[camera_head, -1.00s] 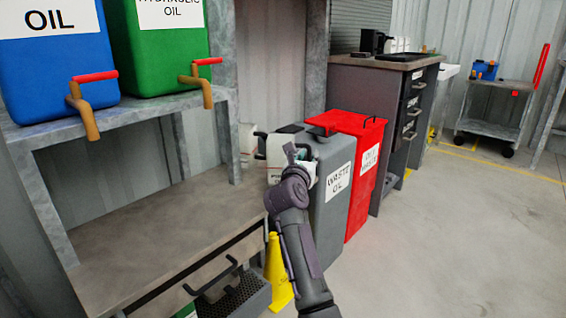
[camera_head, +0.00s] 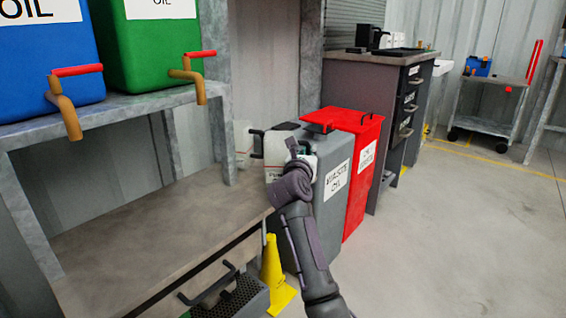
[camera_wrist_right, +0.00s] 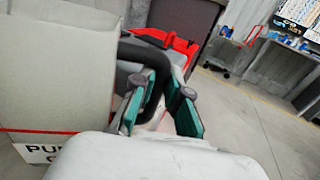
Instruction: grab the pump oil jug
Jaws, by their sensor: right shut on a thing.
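The pump oil jug (camera_wrist_right: 55,85) is a pale grey-white container with a red line and a partly visible label, filling the left of the right wrist view. In the head view the pale jug (camera_head: 273,174) is mostly hidden behind my right gripper (camera_head: 298,150) and beside the grey waste oil bin. In the wrist view my right gripper (camera_wrist_right: 168,92) is shut on the jug's black handle (camera_wrist_right: 129,52), with its green-padded fingers around it. My left gripper does not show.
The grey waste oil bin (camera_head: 334,205) and red bin (camera_head: 364,190) stand close by. A workbench (camera_head: 150,230) with a post is at left, and a yellow cone (camera_head: 273,268) is below. Open floor (camera_head: 470,240) lies to the right.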

